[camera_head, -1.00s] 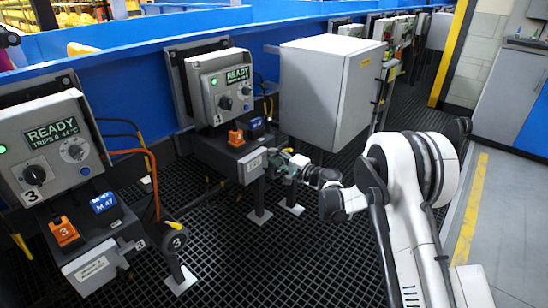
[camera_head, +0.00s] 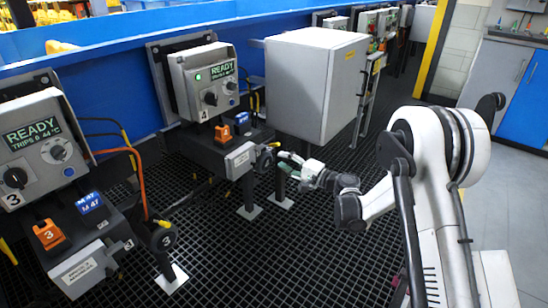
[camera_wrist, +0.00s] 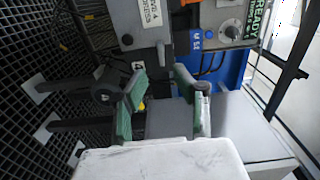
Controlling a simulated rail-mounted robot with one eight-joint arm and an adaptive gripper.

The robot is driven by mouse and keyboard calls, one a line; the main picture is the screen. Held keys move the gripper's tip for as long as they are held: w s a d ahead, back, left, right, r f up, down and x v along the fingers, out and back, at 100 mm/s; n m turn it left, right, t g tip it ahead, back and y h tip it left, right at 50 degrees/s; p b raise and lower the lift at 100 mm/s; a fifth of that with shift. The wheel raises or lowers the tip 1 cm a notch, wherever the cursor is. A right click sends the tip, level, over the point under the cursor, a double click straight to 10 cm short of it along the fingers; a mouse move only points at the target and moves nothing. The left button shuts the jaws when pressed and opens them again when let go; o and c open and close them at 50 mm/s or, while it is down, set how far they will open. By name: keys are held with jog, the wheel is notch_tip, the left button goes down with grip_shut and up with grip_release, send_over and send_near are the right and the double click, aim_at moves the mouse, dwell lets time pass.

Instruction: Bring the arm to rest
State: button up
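My arm reaches in from the right of the head view, partly bent, toward station 4. My gripper (camera_head: 283,164) is at its end, small in that view, in front of the lower right of station 4 (camera_head: 209,82). In the wrist view the two green-lined fingers of my gripper (camera_wrist: 160,74) stand apart with nothing between them. A round black knob (camera_head: 263,158) at station 4 is close to the fingertips in the head view. In the wrist view the round black knob (camera_wrist: 106,82) appears beside the left finger; whether they touch cannot be told.
A grey cabinet (camera_head: 305,85) stands behind my gripper. The dark grid floor (camera_head: 290,255) is clear in front. A blue wall runs behind the stations.

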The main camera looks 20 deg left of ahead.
jog(key=shift+v, duration=0.75)
jog(key=s+d+r+n+h, duration=0.1)
jog(key=s+d+r+h, duration=0.3)
jog(key=s+d+r, duration=0.35)
jog(key=s+d+r+n+h, duration=0.1)
jog(key=s+d+r+h, duration=0.25)
jog(key=d+r, duration=0.55)
jog(key=s+d+n+t+h, duration=0.1)
jog(key=s+d+h, duration=0.4)
jog(key=s+d, duration=0.8)
jog(key=s+d+n+h, duration=0.1)
jog(key=s+d+h, duration=0.3)
jog(key=s+d, duration=0.85)
jog(key=s+a+r+p, duration=0.1)
jog(key=s+r+p, duration=0.1)
jog(key=r+p, duration=0.6)
jog(key=s+a+r+p, duration=0.1)
jog(key=s+r+p, duration=0.1)
jog(key=r+p, duration=0.7)
jog(key=shift+a+r+p, duration=0.25)
jog(key=shift+a+p, duration=0.15)
jog(key=shift+p, duration=0.2)
jog(key=shift+h, duration=0.25)
